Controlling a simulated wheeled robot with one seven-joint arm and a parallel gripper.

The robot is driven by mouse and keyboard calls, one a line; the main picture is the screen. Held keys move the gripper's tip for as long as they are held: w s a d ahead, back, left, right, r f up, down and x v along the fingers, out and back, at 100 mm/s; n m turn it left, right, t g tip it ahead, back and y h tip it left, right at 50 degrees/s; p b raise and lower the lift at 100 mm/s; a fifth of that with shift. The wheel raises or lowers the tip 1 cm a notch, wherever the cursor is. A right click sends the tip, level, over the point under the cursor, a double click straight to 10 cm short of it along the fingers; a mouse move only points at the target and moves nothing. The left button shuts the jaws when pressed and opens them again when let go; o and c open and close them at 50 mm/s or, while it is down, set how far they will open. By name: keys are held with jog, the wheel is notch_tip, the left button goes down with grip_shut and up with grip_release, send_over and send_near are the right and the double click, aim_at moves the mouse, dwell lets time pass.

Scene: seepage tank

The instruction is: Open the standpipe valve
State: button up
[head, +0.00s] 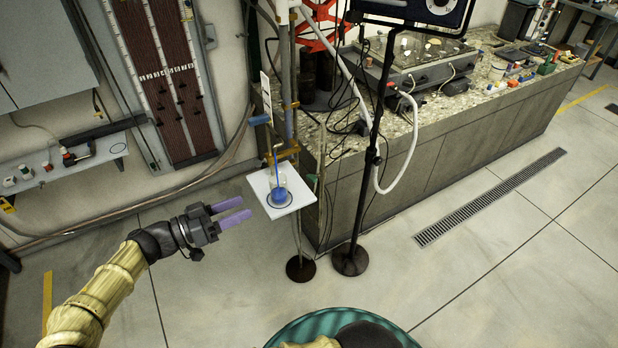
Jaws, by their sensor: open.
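The standpipe (288,75) is a thin upright pipe left of the stone-topped counter. A blue lever-like part (259,120) sticks out to its left, with brass-coloured fittings (285,153) below. I cannot tell for sure which of these is the valve, or its position. My gripper (246,207) has two purple fingers, spread apart with nothing between them. It points right, just left of a small white platform (261,186), below and apart from the blue part.
A blue-based flask (279,196) stands on the white platform. A dark stand with a round base (350,260) and a white hose (402,165) are to the right, before the counter (450,130). A wall shelf (75,165) is at left. Floor at right is clear.

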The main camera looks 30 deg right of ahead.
aim_at(309, 179)
jog(key=d+p, duration=0.1)
jog(key=d, duration=0.5)
jog(key=d+p, duration=0.2)
jog(key=d, duration=0.3)
jog(key=d+p, duration=0.1)
jog(key=d, duration=0.5)
jog(key=shift+w+d, duration=0.3)
